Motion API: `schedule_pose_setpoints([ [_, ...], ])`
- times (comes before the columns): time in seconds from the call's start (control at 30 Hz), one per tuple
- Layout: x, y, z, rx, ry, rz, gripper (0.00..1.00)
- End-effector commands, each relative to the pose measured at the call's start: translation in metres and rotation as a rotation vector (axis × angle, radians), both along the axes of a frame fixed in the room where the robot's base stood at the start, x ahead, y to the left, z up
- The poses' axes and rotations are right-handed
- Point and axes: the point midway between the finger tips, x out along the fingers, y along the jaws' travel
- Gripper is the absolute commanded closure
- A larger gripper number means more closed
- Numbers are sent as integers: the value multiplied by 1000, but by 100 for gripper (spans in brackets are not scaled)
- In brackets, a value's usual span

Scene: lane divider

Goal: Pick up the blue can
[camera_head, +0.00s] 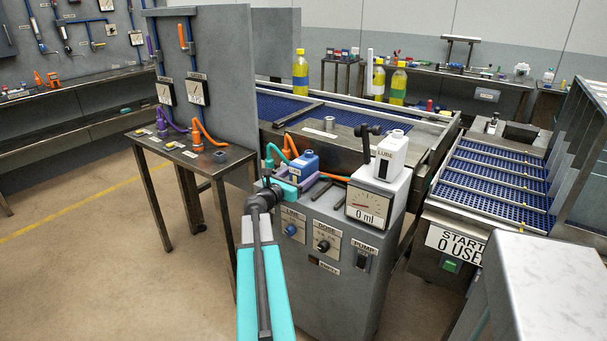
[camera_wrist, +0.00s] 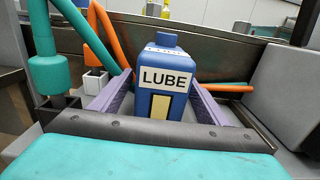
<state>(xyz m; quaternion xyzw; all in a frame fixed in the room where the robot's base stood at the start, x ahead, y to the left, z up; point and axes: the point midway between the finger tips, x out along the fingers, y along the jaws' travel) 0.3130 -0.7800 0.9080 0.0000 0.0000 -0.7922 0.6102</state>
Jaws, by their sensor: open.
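The blue can (camera_head: 303,165), labelled LUBE, stands upright on top of the grey dispenser cabinet. It also shows in the middle of the wrist view (camera_wrist: 168,88), with its label facing the camera. My gripper (camera_head: 289,178) is low at the near side of the can, partly hidden by my arm in the head view. In the wrist view my gripper (camera_wrist: 157,98) is open, with one finger on each side of the can. Whether either finger touches the can cannot be told.
Teal and orange hoses (camera_wrist: 112,38) rise close left of the can. A dial box (camera_head: 368,205) carrying a white LUBE bottle (camera_head: 391,157) stands to its right. A grey upright panel (camera_head: 215,75) is behind left. Open floor (camera_head: 90,265) lies at left.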

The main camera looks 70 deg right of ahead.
Motion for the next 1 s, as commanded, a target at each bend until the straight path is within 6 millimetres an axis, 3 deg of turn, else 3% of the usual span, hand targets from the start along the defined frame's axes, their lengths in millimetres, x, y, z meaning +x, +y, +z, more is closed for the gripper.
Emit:
schedule_pose_setpoints([
  [0.5, -12, -45, -1, 0, 0, -2, 31],
  [1.0, -13, -47, -1, 0, 0, -1, 31],
])
